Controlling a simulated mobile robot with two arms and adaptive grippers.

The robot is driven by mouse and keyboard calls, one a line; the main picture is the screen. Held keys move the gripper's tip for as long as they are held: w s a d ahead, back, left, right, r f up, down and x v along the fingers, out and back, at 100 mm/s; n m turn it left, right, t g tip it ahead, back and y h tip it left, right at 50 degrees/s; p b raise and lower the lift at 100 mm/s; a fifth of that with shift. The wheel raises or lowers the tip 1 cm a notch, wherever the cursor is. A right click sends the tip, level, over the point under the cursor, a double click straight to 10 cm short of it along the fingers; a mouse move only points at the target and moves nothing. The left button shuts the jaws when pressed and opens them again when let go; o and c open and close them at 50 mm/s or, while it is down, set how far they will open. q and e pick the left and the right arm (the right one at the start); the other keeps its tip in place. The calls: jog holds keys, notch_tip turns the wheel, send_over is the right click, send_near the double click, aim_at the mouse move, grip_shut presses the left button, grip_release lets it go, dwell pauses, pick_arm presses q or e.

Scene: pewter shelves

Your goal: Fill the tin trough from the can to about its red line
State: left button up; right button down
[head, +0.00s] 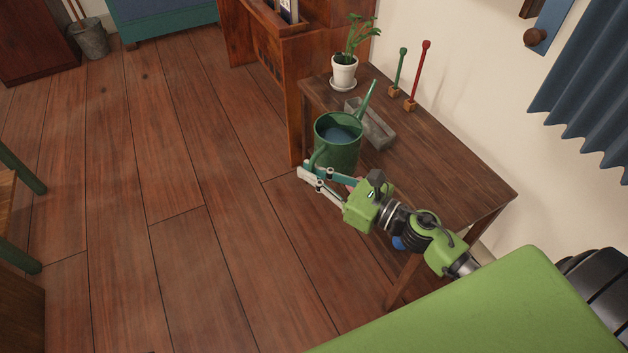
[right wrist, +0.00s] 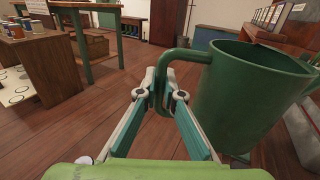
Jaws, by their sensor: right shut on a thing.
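The green watering can (head: 338,152) is near the left edge of the wooden table and looks about upright, with water inside. Its spout points toward the back, over the trough. I cannot tell whether its base touches anything. My right gripper (head: 318,174) is shut on the can's handle; in the right wrist view the fingers (right wrist: 166,92) close around the handle beside the can body (right wrist: 245,95). The grey tin trough (head: 376,128) lies on the table just behind the can, partly hidden by it. Its red line and water level cannot be made out. My left gripper is out of view.
A potted plant (head: 344,72) stands on the table behind the trough. A green-topped stick (head: 400,66) and a taller red-topped stick (head: 420,72) stand on small blocks near the wall. The right part of the tabletop (head: 450,180) is clear.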

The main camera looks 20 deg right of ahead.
jog(key=shift+d+f+n+y, duration=0.25)
jog(key=shift+f+n+y, duration=0.05)
jog(key=shift+f+y, duration=0.15)
jog(key=shift+s+a+m+p, duration=0.2)
jog(key=shift+a+m+p, duration=0.05)
jog(key=shift+m+p, duration=0.35)
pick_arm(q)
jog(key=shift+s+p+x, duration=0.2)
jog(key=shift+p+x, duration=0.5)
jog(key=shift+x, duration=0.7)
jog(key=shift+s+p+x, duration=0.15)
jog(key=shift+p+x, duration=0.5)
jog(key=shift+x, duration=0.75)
pick_arm(e)
jog(key=shift+s+a+r+m, duration=0.1)
jog(key=shift+a+r+m, duration=0.1)
jog(key=shift+r+m, duration=0.75)
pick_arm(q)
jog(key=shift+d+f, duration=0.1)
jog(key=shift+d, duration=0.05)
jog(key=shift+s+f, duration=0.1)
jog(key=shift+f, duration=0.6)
pick_arm(e)
jog(key=shift+m, duration=0.25)
